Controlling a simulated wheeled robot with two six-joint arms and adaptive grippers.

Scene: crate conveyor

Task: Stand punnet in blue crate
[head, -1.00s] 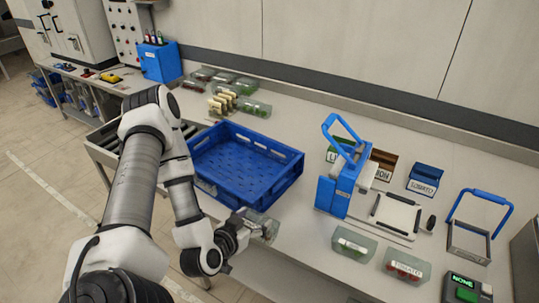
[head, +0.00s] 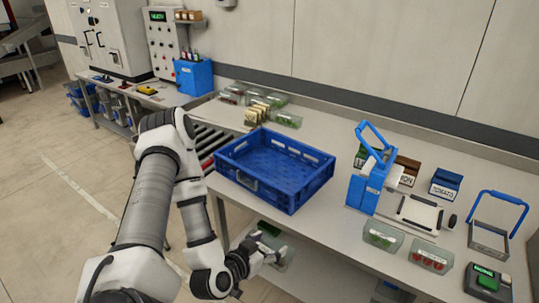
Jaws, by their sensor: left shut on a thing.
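The blue crate (head: 245,189) stands on the conveyor end of the bench, left of centre, and its visible floor is empty. My left gripper (head: 266,257) is in front of and below the crate, near the bench's front edge. It is shut on a clear punnet (head: 284,247), which shows something green at its upper left. The gripper hides part of the punnet, so its exact tilt is hard to tell. The punnet is apart from the crate. My right gripper is not in view.
A blue-framed device (head: 368,185) stands right of the crate. Bare bench lies between crate and device.

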